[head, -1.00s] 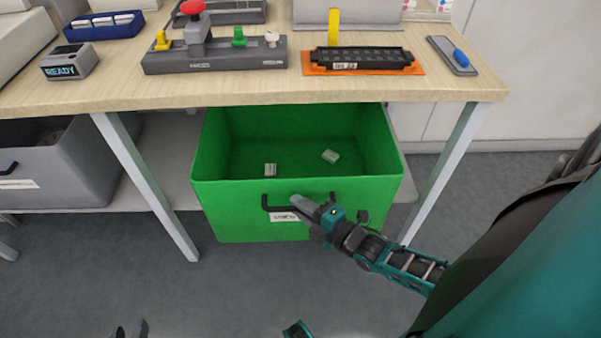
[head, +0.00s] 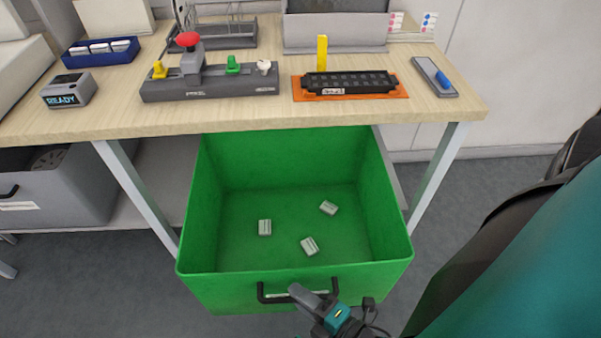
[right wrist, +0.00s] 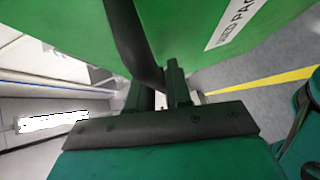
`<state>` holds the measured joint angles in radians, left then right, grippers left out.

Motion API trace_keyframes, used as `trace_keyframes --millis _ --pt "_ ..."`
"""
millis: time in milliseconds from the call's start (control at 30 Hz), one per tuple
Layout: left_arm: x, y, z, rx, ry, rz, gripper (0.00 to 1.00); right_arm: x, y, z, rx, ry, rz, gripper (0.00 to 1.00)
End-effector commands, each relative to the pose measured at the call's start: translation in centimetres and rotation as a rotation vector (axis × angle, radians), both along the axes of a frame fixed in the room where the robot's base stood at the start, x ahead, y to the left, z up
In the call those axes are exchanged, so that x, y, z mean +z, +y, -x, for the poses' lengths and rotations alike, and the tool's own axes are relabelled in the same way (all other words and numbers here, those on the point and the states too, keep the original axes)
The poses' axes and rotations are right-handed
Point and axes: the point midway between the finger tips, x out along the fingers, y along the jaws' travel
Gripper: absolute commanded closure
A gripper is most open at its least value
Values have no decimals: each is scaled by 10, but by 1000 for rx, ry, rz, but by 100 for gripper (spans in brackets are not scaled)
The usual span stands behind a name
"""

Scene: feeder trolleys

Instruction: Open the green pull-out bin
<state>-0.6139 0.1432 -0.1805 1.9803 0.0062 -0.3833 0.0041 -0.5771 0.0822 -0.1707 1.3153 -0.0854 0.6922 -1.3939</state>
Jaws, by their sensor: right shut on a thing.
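The green pull-out bin (head: 215,292) stands out well past the front edge of the workbench, its inside in plain view. Three small pale grey blocks (head: 309,246) lie on its floor. A dark bar handle (head: 272,299) is on its front face. My right gripper (head: 312,297) is shut on the handle; its body partly hides the handle and the front label. In the right wrist view the fingers (right wrist: 160,92) close around the dark handle bar (right wrist: 132,40), against the green front (right wrist: 190,35). My left gripper is not in view.
The wooden workbench (head: 110,125) above carries a grey fixture with coloured knobs (head: 210,85), an orange tray with a black part (head: 345,85) and a READY box (head: 68,90). Bench legs (head: 437,170) flank the bin. A grey bin (head: 60,195) sits at the left. Grey floor lies in front.

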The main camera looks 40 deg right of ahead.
Motion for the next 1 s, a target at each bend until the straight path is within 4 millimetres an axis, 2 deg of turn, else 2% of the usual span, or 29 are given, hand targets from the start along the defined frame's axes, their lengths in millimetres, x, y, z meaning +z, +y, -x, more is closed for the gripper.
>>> trace_keyframes --millis 333,367,533,833,1000 --pt "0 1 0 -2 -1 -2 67 0 0 1 -1 0 0 100" --pt "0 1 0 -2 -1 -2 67 0 0 1 -1 0 0 79" --pt "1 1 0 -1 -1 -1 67 0 0 1 -1 0 0 63" --pt "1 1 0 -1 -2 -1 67 0 0 3 0 1 0 61" --pt "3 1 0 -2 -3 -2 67 3 -6 23 0 4 1 61"
